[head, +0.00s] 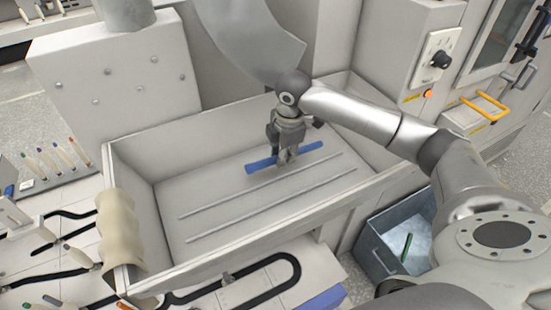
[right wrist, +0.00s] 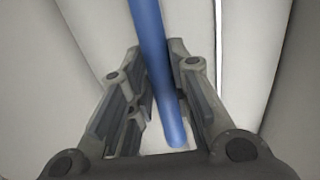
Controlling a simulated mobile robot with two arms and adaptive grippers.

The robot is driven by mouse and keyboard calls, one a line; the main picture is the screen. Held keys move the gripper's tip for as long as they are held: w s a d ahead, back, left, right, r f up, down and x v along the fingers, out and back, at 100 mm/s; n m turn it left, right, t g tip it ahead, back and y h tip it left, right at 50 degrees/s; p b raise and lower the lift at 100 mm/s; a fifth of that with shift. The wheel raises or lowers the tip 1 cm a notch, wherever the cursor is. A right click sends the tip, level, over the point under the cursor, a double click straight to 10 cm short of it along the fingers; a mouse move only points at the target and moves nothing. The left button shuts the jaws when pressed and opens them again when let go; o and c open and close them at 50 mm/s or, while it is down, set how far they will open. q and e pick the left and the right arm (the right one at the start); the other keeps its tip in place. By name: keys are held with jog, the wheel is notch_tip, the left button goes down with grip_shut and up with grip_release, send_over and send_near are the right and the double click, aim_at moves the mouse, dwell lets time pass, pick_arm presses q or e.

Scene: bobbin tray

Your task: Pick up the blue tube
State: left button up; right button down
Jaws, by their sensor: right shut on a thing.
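The blue tube (head: 263,164) lies lengthwise across the back part of the grey tray (head: 135,225) in the head view. My right gripper (head: 287,158) reaches down into the tray and is shut on the tube near its middle, with tube sticking out on both sides. In the right wrist view the blue tube (right wrist: 150,45) runs between the two fingers of my right gripper (right wrist: 160,85). I cannot tell whether the tube touches the tray floor. My left gripper is not in view.
Two thin ridges (head: 262,190) run along the tray floor. A beige roll-shaped piece (head: 120,230) sits at the tray's left end. A grey metal bin (head: 375,250) with a green tube (head: 406,247) stands to the right. Several coloured-tipped pegs (head: 50,160) stand at the left.

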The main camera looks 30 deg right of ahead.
jog(key=s+d+r+b, duration=0.2)
jog(key=s+r, duration=0.2)
jog(key=s, duration=0.5)
jog(key=shift+r, duration=0.15)
